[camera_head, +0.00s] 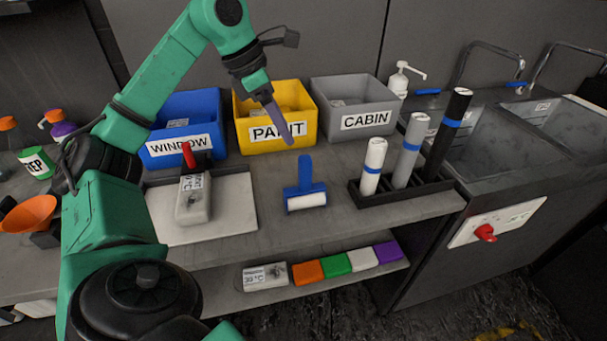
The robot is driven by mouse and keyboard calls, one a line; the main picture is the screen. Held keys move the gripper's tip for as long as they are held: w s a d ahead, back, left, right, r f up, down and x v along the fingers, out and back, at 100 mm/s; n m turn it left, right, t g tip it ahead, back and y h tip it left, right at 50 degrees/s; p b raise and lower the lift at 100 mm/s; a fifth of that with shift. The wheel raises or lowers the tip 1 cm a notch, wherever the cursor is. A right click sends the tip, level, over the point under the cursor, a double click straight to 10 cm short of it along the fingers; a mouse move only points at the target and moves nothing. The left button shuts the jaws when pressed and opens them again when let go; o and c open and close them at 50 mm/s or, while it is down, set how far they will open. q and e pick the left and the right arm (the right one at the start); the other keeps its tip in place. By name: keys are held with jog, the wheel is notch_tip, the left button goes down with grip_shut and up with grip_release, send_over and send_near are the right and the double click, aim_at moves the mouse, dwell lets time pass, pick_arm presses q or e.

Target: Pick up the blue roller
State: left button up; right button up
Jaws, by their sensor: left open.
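The blue roller (305,187) lies on the grey bench top, with its blue handle toward the back and its white roll toward the front. My left gripper (286,138) hangs above the bench in front of the yellow PAINT bin, pointing down and to the right. It is open and empty, a little behind and to the left of the roller's handle, and apart from it. It shows edge-on, so the gap between its fingers is hard to see. My right gripper is not in view.
Blue WINDOW (181,150), yellow PAINT (268,146) and grey CABIN (367,124) bins line the back. A rack (400,192) with three upright film rolls stands right of the roller. A white board (230,212) bearing a red-knobbed device lies left. Bench around the roller is clear.

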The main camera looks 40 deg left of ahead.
aim_at(310, 173)
pick_arm(q)
jog(key=d+f, duration=0.1)
jog(key=d+f+b, duration=0.1)
jog(key=d+f, duration=0.1)
jog(key=shift+s, duration=0.35)
jog(key=x, duration=0.3)
jog(key=shift+w+d+f, duration=0.15)
jog(key=shift+d, duration=0.1)
jog(key=x, duration=0.5)
jog(key=shift+w+a+f, duration=0.15)
jog(key=shift+w+f, duration=0.05)
jog(key=shift+w, duration=0.1)
jog(key=shift+f, duration=0.25)
jog(key=shift+w+f, duration=0.1)
jog(key=shift+w, duration=0.05)
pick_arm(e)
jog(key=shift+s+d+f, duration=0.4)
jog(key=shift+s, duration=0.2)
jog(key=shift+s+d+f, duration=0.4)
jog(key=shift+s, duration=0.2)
pick_arm(q)
jog(key=c, duration=1)
grip_shut()
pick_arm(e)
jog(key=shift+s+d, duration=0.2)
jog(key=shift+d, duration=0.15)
